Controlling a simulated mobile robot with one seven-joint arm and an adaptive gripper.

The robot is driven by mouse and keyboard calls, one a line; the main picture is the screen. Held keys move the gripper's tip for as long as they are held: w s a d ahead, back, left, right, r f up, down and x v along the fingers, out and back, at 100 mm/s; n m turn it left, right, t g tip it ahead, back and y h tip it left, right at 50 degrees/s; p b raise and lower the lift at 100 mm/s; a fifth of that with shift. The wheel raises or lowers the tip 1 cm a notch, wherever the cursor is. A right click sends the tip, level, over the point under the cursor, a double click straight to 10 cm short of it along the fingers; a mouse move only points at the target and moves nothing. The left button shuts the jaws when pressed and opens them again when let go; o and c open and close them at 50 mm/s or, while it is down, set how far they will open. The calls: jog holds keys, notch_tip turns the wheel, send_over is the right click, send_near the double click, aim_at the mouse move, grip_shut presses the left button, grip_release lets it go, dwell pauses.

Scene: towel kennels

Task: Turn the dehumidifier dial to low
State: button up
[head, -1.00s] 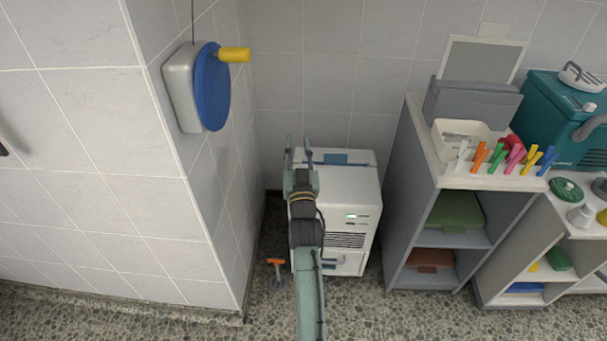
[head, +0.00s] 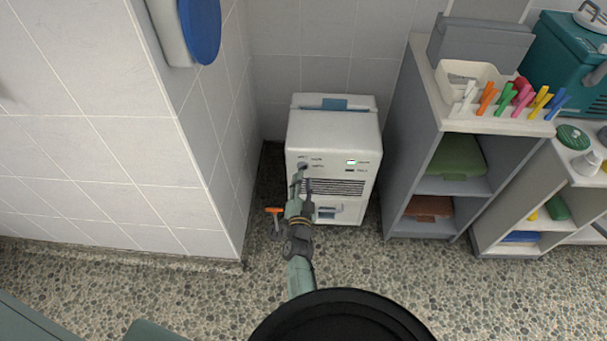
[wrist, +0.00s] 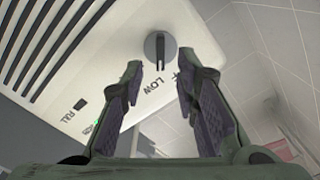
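The dehumidifier (head: 333,140) is a white box on the pebbled floor against the tiled wall, with a dark vent grille on its front. Its dial is a round grey knob with a dark raised bar, at the upper left of the front in the head view (head: 302,165). In the wrist view the dial (wrist: 160,47) is just beyond the fingertips, with the word LOW printed beside it. My gripper (wrist: 157,80) is open and empty, its fingers spread to either side of the dial's line. In the head view my gripper (head: 302,183) is just below the dial. Contact cannot be told.
A grey shelf unit (head: 408,160) stands right of the dehumidifier, with bins and colored pegs on top. A tiled wall corner (head: 215,200) is at left, with a blue reel (head: 203,28) on it. An orange-handled item (head: 274,211) stands beside the dehumidifier. Floor in front is clear.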

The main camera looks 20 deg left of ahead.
aim_at(303, 169)
jog(key=shift+x, duration=1.7)
grip_shut()
